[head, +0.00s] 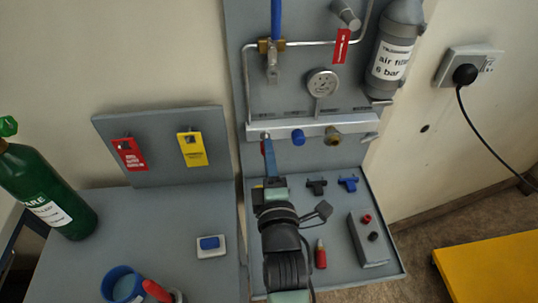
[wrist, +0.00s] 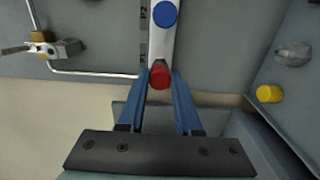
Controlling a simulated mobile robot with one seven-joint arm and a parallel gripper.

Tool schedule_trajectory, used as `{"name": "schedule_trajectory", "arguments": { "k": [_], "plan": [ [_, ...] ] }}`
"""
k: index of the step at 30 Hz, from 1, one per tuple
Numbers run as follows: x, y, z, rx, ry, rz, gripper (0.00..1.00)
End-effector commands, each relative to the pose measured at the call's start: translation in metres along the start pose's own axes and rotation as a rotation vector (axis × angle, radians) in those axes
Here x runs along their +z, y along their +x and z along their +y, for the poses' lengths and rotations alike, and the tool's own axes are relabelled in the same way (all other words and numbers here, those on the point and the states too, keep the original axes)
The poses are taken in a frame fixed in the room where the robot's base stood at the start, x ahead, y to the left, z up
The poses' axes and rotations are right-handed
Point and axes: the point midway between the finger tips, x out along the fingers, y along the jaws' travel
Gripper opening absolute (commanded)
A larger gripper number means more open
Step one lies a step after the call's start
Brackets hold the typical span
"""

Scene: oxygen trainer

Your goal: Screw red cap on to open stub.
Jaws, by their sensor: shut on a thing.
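My gripper (head: 267,150) is shut on a red cap (wrist: 159,76), which sits between the tips of its two blue fingers. In the head view the fingers reach up to the left end of the pale manifold bar (head: 316,126). A small metal stub (head: 265,135) shows there, just above the fingertips. The red cap is mostly hidden by the fingers in the head view. In the wrist view the cap covers the end of the bar, and I cannot tell whether it touches the stub.
A blue cap (head: 298,137) and a brass fitting (head: 333,137) are on the bar to the right. A gauge (head: 322,83) and grey filter bottle (head: 394,52) are above. A grey block (head: 369,249) with a red and a black piece stands on the tray. Red and yellow tags hang left.

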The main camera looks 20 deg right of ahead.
Motion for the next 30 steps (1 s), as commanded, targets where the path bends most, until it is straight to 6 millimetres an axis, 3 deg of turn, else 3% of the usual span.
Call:
{"name": "schedule_trajectory", "arguments": {
  "k": [30],
  "plan": [
    [-0.001, 0.014, -0.001, 0.001, 0.0, 0.0, 0.0]
  ]
}}
